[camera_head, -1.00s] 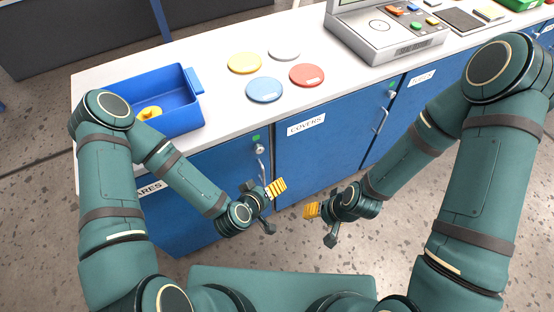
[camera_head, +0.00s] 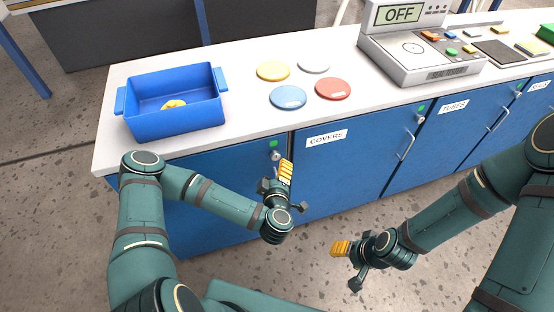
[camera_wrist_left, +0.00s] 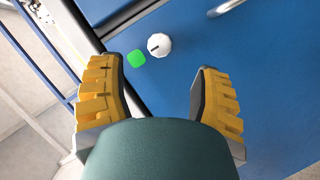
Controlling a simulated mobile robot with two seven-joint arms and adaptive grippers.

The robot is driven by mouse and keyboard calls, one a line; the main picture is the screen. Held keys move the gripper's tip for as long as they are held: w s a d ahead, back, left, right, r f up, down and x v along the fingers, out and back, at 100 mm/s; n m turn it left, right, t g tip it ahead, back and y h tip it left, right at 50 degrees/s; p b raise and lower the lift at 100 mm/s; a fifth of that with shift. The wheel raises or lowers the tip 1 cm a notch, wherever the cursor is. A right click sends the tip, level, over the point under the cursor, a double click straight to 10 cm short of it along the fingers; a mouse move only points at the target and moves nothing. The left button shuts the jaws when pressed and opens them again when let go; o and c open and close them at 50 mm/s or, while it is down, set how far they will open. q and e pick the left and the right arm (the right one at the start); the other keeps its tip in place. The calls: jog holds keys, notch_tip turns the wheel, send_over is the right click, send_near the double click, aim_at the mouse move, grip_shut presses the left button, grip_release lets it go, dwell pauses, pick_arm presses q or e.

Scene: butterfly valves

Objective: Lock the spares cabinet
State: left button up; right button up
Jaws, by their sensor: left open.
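The spares cabinet door (camera_head: 232,166) is the leftmost blue door under the counter and looks shut; my left arm covers its label. Its round pale lock knob (camera_head: 275,156) sits near the top right corner, below a green square light (camera_head: 273,143). My left gripper (camera_head: 284,173) is open and empty, just in front of the door below the knob. In the left wrist view the knob (camera_wrist_left: 158,44), with a dark mark, and the green light (camera_wrist_left: 136,58) appear beyond the spread yellow fingers, untouched. My right gripper (camera_head: 345,258) is low in front of the covers cabinet; its jaw opening is unclear.
A blue bin (camera_head: 172,118) with a yellow item stands on the white counter (camera_head: 240,112), beside several coloured discs. A tester (camera_head: 420,60) reading OFF is farther right. Covers (camera_head: 350,170) and tubes (camera_head: 455,130) cabinets adjoin. The floor in front is clear.

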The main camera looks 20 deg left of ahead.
aim_at(276, 158)
pick_arm(q)
jog(key=b+x, duration=0.1)
jog(key=x, duration=0.6)
jog(key=shift+w+f, duration=0.1)
jog(key=shift+w, duration=0.3)
grip_shut()
